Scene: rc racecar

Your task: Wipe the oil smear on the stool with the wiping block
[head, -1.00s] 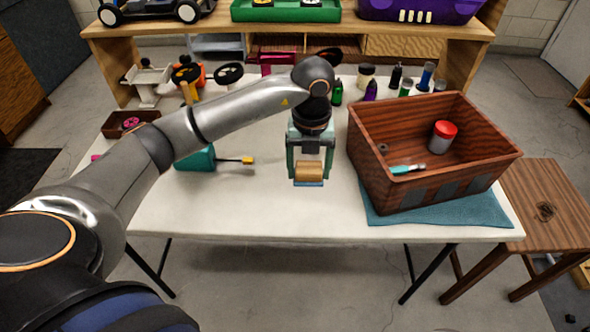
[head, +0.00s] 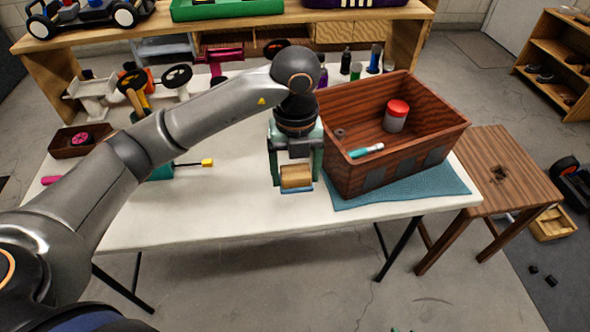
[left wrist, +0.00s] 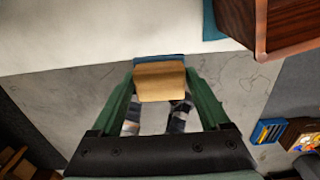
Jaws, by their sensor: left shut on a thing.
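My left gripper (head: 296,180) is shut on the wiping block (head: 296,176), a tan wooden block with a blue underside. It holds the block over the front part of the white table. In the left wrist view the block (left wrist: 160,82) sits between the green fingers, near the table's front edge. The wooden stool (head: 520,188) stands to the right of the table, well away from the gripper. The dark oil smear (head: 499,174) lies on the stool's seat. My right gripper is not in view.
A brown wooden crate (head: 440,138) with a red-lidded jar (head: 396,116) and a teal-and-white marker stands on a blue mat (head: 420,190), between gripper and stool. Bottles and car parts are at the table's back. A small wooden tray (head: 553,224) lies on the floor right of the stool.

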